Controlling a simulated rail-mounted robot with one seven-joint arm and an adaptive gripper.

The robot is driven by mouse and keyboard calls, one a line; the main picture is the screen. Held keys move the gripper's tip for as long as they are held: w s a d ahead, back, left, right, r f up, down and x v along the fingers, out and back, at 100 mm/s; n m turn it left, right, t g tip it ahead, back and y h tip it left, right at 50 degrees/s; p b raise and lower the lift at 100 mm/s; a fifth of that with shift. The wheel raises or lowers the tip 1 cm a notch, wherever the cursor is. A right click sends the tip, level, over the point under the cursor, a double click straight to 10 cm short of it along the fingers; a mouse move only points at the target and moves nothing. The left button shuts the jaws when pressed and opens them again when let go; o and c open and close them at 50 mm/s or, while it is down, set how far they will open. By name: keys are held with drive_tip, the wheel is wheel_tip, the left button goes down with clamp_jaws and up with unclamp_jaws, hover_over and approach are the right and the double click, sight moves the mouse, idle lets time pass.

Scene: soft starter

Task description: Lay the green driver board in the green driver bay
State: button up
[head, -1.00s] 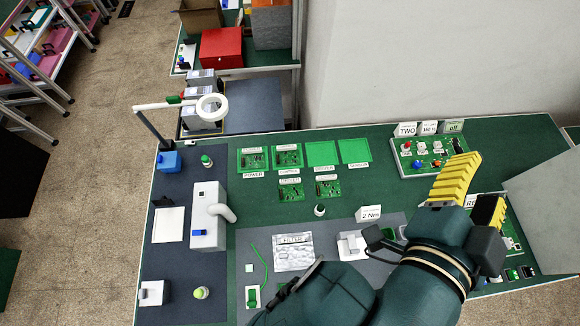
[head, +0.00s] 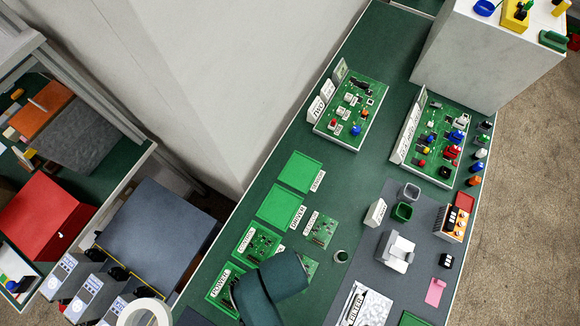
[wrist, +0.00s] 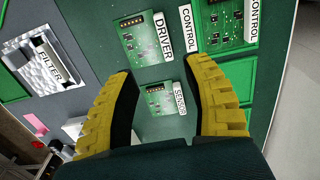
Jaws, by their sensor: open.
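The green driver board (wrist: 143,35) lies flat in the wrist view, beyond and between my fingertips, beside its DRIVER card. In the head view it is mostly hidden behind my arm. The sensor board (wrist: 157,99) lies nearer, between my fingers in the picture; it also shows in the head view (head: 320,230). My gripper (wrist: 160,68) is open and empty over the mat. The green driver bay (head: 280,207) is an empty flat tray between the control and sensor bays. My gripper is not visible in the head view.
The control bay (head: 258,245) and power bay (head: 222,289) hold boards; the sensor bay (head: 300,172) is empty. A component board (head: 352,112) lies beyond.

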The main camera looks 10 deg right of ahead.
drive_tip(key=f, duration=0.7)
drive_tip(key=f+b, duration=0.1)
drive_tip(key=f, duration=0.2)
drive_tip(key=shift+w+a+f, duration=0.1)
drive_tip(key=shift+w+f, duration=0.15)
drive_tip(key=shift+f, duration=0.05)
drive_tip(key=f, duration=0.3)
drive_tip(key=s+f, duration=0.1)
drive_tip(key=shift+a+f, duration=0.2)
drive_tip(key=shift+f, duration=0.2)
drive_tip(key=shift+w+f, duration=0.1)
drive_tip(key=shift+f, duration=0.25)
drive_tip(key=shift+c, duration=0.4)
clamp_jaws()
